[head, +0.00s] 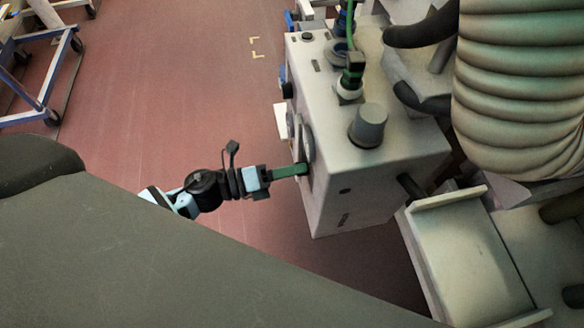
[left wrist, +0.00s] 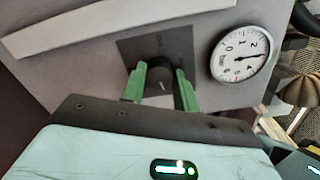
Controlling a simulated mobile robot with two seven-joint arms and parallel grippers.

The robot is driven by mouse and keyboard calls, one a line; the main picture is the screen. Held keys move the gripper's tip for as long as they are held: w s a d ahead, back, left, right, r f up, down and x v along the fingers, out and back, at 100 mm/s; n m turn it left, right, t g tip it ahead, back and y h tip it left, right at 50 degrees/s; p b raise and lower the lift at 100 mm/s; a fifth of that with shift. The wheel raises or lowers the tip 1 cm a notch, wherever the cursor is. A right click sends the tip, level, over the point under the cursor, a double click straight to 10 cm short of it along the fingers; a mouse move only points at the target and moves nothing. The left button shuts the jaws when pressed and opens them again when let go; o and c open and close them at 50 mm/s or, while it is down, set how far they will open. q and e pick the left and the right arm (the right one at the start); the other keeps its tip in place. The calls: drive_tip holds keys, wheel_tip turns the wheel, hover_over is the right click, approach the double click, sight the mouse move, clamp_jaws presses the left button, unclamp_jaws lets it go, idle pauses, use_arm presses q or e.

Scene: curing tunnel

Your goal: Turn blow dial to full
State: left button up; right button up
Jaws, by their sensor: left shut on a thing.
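The blow dial (left wrist: 161,86) is a small dark knob with a light pointer mark, set on a dark square plate on the side panel of a grey control box (head: 338,195). My left gripper (head: 301,170) reaches the left face of that box in the head view. In the left wrist view its green fingers (left wrist: 161,71) stand on either side of the dial, shut on it. In the head view the dial itself is hidden at the fingertips. My right gripper is not in view.
A round pressure gauge (left wrist: 241,55) sits right of the dial. A pale strip (left wrist: 110,22) crosses the panel above it. A grey knob (head: 368,125) is on top of the box. A ribbed hose (head: 520,90) stands right. Red floor (head: 170,100) is open at left.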

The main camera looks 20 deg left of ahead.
use_arm(q)
drive_tip(key=o, duration=1)
drive_tip(key=shift+s+a, duration=0.1)
drive_tip(key=v, duration=0.7)
drive_tip(key=shift+s+a, duration=0.2)
drive_tip(key=shift+a, duration=0.05)
